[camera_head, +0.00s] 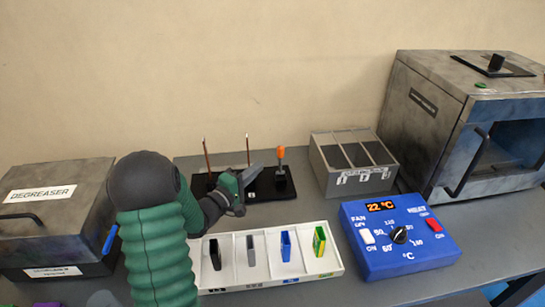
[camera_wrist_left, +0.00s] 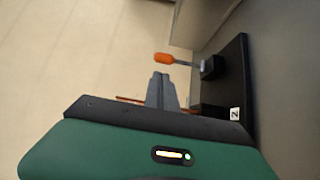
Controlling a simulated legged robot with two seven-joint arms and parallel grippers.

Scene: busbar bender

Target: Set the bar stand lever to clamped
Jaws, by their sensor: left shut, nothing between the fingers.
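The bar stand has a black base (camera_head: 286,190) at the back middle of the bench, also in the left wrist view (camera_wrist_left: 238,70). Its lever has an orange handle (camera_head: 281,152) on a thin metal shaft. In the head view the lever stands nearly upright, and its handle also shows in the left wrist view (camera_wrist_left: 163,58). My left gripper (camera_head: 257,171) is shut and empty just left of the lever, over the stand. Its fingertips (camera_wrist_left: 162,76) are close to the shaft but look apart from it. My right gripper is out of view.
Thin copper-coloured rods (camera_head: 206,158) rise from the stand's left part. A white tray (camera_head: 333,262) with coloured pieces lies in front. A grey divided bin (camera_head: 325,178), a blue heat control box (camera_head: 385,262) and an oven (camera_head: 430,115) stand right. A degreaser box (camera_head: 85,185) stands left.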

